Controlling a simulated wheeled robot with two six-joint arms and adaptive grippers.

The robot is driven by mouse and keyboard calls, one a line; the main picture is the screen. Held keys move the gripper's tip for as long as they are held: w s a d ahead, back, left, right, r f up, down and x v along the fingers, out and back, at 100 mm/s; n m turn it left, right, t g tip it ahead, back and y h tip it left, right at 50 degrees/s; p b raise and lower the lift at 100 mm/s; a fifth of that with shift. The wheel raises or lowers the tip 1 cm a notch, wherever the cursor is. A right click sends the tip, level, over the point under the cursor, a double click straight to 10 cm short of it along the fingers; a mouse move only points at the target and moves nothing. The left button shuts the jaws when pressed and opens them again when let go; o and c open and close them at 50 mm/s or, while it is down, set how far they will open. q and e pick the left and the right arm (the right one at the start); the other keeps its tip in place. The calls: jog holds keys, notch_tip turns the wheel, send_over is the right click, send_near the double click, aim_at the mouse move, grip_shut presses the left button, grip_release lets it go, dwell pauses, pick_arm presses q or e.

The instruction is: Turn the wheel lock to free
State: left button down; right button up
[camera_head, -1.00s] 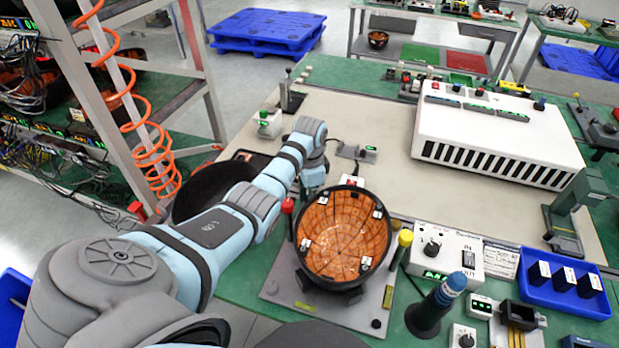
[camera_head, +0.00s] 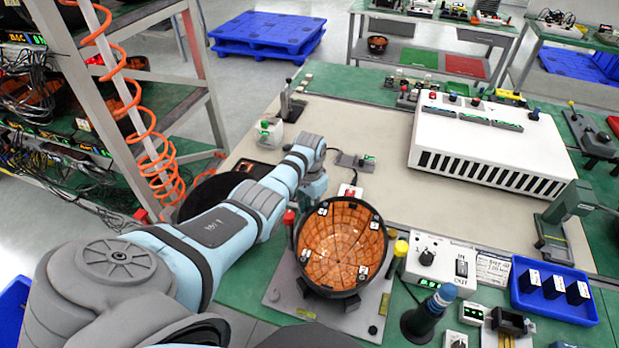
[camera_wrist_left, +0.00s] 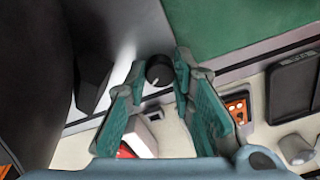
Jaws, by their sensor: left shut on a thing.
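In the left wrist view a round black knob (camera_wrist_left: 159,70) with a white mark stands between the fingertips of my left gripper (camera_wrist_left: 158,66). The teal fingers are shut on it, one on each side. In the head view my left gripper (camera_head: 315,187) is low behind the orange-lined black bowl (camera_head: 342,246), left of a small white and red part (camera_head: 350,191). The knob is hidden there behind my wrist and the bowl. No label on the knob is readable. My right gripper is not in view.
The bowl sits on a grey plate (camera_head: 272,296), with a red-topped post (camera_head: 289,218) on its left and a yellow-topped post (camera_head: 400,248) on its right. The beige mat (camera_head: 375,125) has free room toward the white vented box (camera_head: 490,150).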

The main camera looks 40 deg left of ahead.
pick_arm(q)
jog(key=n+p, duration=0.1)
jog(key=n, duration=0.4)
jog(key=shift+r+n, duration=0.15)
jog(key=shift+n, duration=0.15)
jog(key=n+p, duration=0.1)
jog(key=n, duration=0.2)
jog(key=shift+n, duration=0.3)
jog(key=shift+w+n, duration=0.1)
jog(key=shift+n, duration=1.6)
jog(key=c, duration=1.4)
grip_release()
jog(key=shift+o, duration=0.2)
